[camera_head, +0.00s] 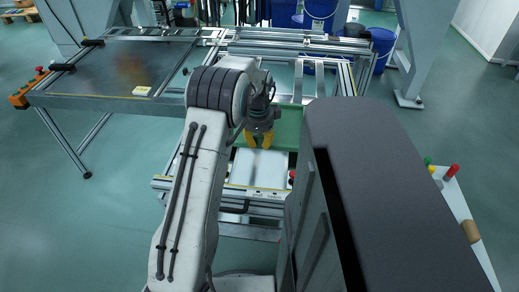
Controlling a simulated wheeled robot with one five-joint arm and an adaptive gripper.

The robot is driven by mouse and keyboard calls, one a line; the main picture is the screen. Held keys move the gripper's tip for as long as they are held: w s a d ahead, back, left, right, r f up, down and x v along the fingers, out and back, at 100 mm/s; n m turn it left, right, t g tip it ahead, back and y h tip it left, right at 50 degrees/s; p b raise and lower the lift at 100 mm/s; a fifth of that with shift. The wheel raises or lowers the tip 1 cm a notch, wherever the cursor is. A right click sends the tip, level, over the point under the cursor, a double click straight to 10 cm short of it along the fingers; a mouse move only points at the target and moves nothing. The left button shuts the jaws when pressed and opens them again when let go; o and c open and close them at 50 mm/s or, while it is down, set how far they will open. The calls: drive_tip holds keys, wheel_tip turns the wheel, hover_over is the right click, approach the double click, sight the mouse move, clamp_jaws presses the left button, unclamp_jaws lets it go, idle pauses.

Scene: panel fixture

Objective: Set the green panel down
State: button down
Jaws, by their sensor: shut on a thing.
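The green panel (288,127) shows behind and beside my gripper, over the middle of the metal frame fixture (195,186). My gripper (259,141) has yellow fingertips and points down at the green panel. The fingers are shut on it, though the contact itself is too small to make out. My arm hides the panel's left part, and my dark body housing cuts off its right side. I cannot tell whether the panel touches the frame or hangs above it.
A pale plate (258,170) lies in the near part of the fixture, just in front of the gripper. A large grey panel table (115,68) stands at left, with an orange control box (22,95) on its corner. Blue bins (381,48) stand behind. Floor at left is free.

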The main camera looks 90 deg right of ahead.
wheel_tip(320, 180, down, 3)
drive_tip(key=shift+f+b, duration=0.15)
drive_tip(key=shift+b, duration=0.25)
drive_tip(key=c, duration=1.1)
unclamp_jaws()
drive_tip(key=shift+f, duration=0.1)
drive_tip(key=shift+c, duration=0.2)
